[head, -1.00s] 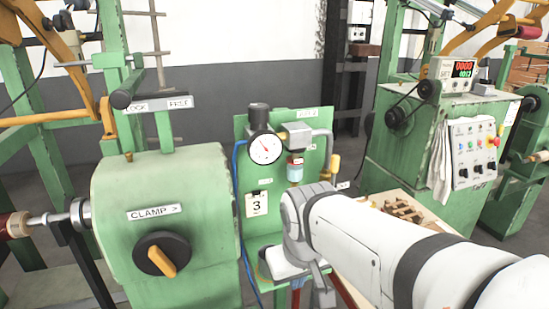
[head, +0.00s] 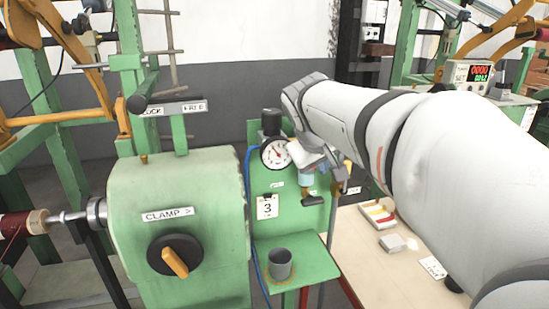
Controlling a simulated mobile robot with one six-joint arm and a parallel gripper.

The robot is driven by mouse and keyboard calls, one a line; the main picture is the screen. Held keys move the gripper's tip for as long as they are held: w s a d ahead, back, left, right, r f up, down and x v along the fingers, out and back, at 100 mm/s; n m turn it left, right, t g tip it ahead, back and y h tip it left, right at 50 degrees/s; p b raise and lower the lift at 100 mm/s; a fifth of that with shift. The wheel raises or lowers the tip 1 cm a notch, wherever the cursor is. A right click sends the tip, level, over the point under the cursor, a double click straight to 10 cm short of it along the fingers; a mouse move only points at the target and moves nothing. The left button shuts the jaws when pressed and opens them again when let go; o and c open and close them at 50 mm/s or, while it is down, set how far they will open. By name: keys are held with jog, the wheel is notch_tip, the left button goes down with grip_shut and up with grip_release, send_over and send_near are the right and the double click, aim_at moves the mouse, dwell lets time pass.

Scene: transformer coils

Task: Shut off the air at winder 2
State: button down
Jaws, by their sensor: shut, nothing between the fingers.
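The air unit on a green panel (head: 290,222) has a round pressure gauge (head: 276,153) with a black knob (head: 271,122) on top and a bluish bowl (head: 307,181). A tag (head: 267,207) below the gauge reads 3. My gripper (head: 335,173) is shut and empty, in front of the unit's right side. My wrist hides the upper right fittings and pipe. A small tan piece (head: 351,190) shows beside my gripper, perhaps the valve handle; I cannot tell its position or whether my gripper touches it. I see no tag for winder 2.
A grey cup (head: 280,264) stands on the green shelf (head: 318,262) below the unit. The green clamp housing (head: 215,200) with its orange-handled knob (head: 174,262) is at left. A pale table (head: 385,273) with a parts tray (head: 378,213) lies under my arm.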

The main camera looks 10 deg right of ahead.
jog(key=w+d+f+p, duration=0.1)
jog(key=w+d+f, duration=0.2)
jog(key=d, duration=0.2)
jog(key=shift+d, duration=0.2)
jog(key=shift+f, duration=0.1)
jog(key=shift+d+y+p, duration=0.25)
jog(key=shift+y+p, duration=0.05)
jog(key=shift+p, duration=0.45)
